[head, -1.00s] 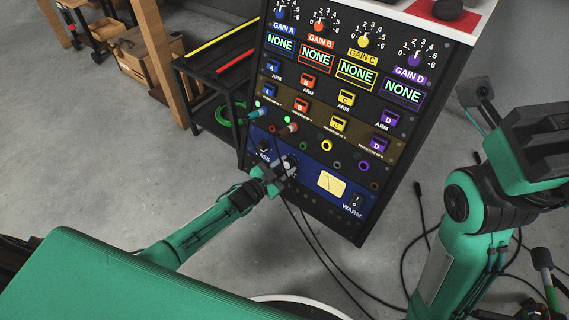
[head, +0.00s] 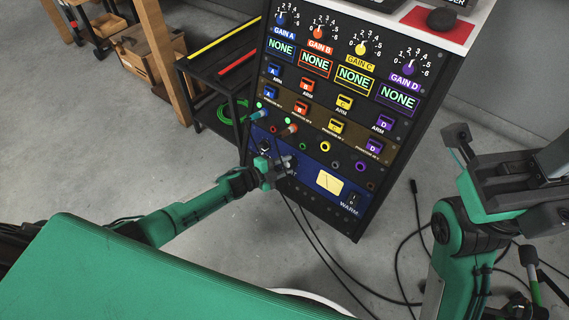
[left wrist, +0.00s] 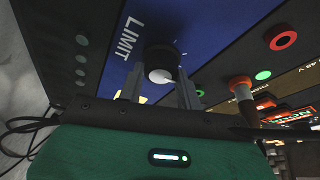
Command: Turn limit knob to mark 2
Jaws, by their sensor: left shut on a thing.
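The limit knob (left wrist: 160,58) is a dark round knob with a pale cap, on the blue strip of the panel (head: 345,205). The printed word LIMIT (left wrist: 130,38) stands beside it in the left wrist view, with small white tick marks on its other side. I cannot read the mark numbers. My left gripper (head: 288,168) is shut on the knob, and in the left wrist view one finger (left wrist: 158,90) shows on each side of it. In the head view the gripper hides the knob.
Plugs with cables (head: 288,130) stick out of the panel just above the left gripper. Loose black cables (head: 325,255) hang down to the floor. A dark shelf cart (head: 205,75) stands left of the rack.

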